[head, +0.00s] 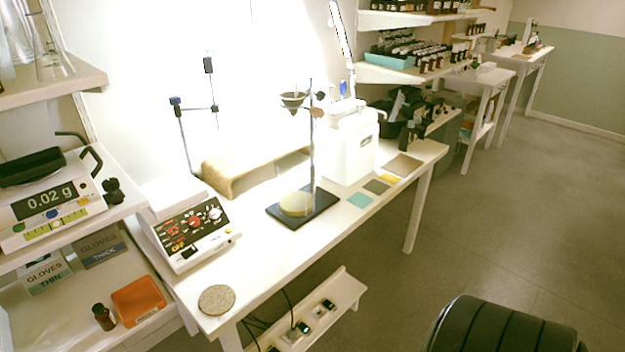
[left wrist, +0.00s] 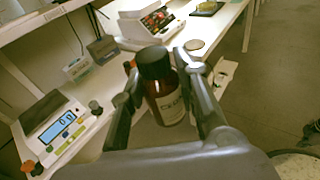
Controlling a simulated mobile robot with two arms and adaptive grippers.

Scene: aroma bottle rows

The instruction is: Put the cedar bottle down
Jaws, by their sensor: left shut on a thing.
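The cedar bottle (left wrist: 168,100) is a brown bottle with a black cap and a pale label, partly readable as cedar. It is seen in the left wrist view, close to the camera. My left gripper (left wrist: 160,85) is shut on it, with one dark finger on each side of the bottle. In this view the bottle is held up, with the floor and table edge behind it. Its base is partly hidden by the gripper. Neither gripper can be made out in the head view.
A round speckled mat (head: 216,300) lies at the table's near corner. A white control unit (head: 190,225) and a stand with a dark base (head: 303,210) are behind it. A scale (head: 50,205) sits above.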

